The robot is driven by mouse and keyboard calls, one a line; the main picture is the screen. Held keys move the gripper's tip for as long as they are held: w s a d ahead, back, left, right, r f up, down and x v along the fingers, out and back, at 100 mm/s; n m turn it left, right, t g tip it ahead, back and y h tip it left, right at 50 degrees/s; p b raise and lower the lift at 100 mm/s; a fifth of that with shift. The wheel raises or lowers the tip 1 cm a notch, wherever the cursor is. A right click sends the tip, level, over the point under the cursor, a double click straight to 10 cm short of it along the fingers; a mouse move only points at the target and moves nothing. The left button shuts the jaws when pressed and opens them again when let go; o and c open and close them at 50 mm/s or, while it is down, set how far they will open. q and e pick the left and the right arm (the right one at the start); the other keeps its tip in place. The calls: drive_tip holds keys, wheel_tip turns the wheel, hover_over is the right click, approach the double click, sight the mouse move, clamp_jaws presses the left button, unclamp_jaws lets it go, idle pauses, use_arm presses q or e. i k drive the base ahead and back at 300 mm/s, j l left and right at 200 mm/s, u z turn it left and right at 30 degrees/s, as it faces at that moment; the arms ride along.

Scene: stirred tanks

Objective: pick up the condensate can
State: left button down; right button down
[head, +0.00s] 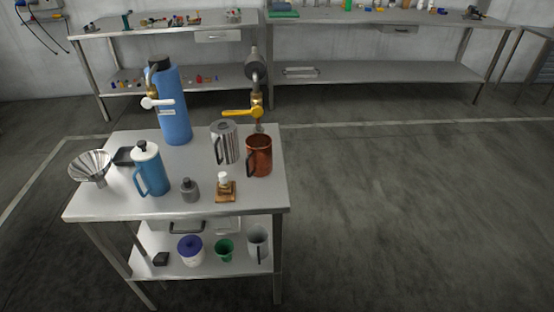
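No label shows which vessel is the condensate can. On the small steel table (215,200) stand a blue lidded can with a handle (150,172), a shiny steel can with a handle (225,145) and a copper-coloured can with a handle (259,158). All three are upright and apart from the table edge; the steel and copper ones stand close together at the right. The copper can is just in front of and below a yellow-lever tap (242,113). Neither of my grippers is in view.
The table also bears a tall blue tank (173,112) with a white-handled tap, a steel funnel (91,167), a grey bottle (189,191) and a small amber bottle (225,190). Several vessels stand on its lower shelf. Workbenches (340,15) line the back wall. The floor (410,210) at right is clear.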

sight(259, 145)
drive_tip(key=u, duration=0.55)
drive_tip(key=i+l+u, duration=0.1)
drive_tip(key=l+u, duration=0.9)
drive_tip(key=l, duration=0.25)
drive_tip(key=k+l+u, duration=0.2)
drive_tip(key=l, duration=0.7)
drive_tip(key=k+l+u, duration=0.1)
drive_tip(key=l, duration=0.4)
